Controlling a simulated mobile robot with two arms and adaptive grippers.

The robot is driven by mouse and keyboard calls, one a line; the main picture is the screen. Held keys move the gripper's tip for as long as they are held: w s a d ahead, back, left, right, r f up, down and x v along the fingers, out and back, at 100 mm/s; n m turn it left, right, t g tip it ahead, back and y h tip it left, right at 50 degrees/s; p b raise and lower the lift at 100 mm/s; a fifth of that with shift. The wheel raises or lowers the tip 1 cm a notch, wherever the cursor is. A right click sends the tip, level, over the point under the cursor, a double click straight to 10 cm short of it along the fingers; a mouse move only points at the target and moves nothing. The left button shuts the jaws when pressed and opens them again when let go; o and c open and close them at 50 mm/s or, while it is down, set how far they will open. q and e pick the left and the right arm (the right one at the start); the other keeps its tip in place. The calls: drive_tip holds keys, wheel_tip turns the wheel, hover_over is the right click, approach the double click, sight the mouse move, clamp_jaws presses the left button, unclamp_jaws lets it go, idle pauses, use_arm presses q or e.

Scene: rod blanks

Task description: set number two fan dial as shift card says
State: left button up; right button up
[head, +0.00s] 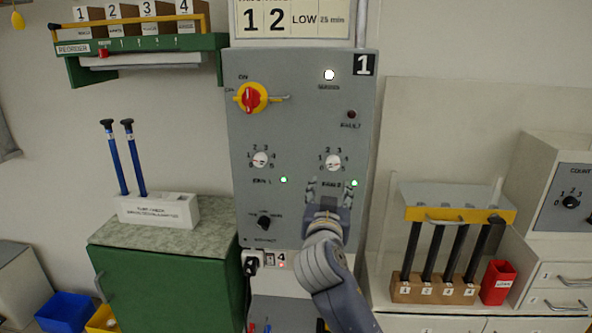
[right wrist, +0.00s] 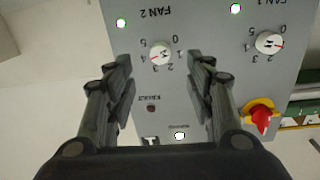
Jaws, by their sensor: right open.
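The fan 2 dial (head: 333,162) is a white round knob on the grey control panel (head: 300,115), with numbers around it. In the right wrist view the fan 2 dial (right wrist: 161,54) appears upside down, its red mark seemingly near 4. My right gripper (head: 331,186) is open and empty just below the dial in the head view; its two fingers (right wrist: 162,75) stand on either side of the dial in the wrist view. Contact cannot be told. A card (head: 291,18) above the panel reads 1, 2, LOW, 25 min; its top is cut off. My left gripper is out of view.
The fan 1 dial (head: 260,160) is left of fan 2. A red-and-yellow main switch (head: 253,98) sits at upper left. A lit white lamp (head: 329,75) and dark fault lamp (head: 352,115) are above. A rack of black rods (head: 434,290) stands right.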

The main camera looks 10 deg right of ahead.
sight(333, 165)
drive_tip(key=p+x, duration=0.1)
drive_tip(key=x, duration=0.2)
drive_tip(key=r+p+x, duration=0.1)
drive_tip(key=x, duration=0.2)
drive_tip(key=p+x, duration=0.1)
drive_tip(key=x, duration=0.2)
drive_tip(key=shift+r, duration=0.3)
drive_tip(key=shift+p+x, duration=0.35)
drive_tip(key=shift+x, duration=0.5)
drive_tip(key=shift+f, duration=0.15)
drive_tip(key=c, duration=1.1)
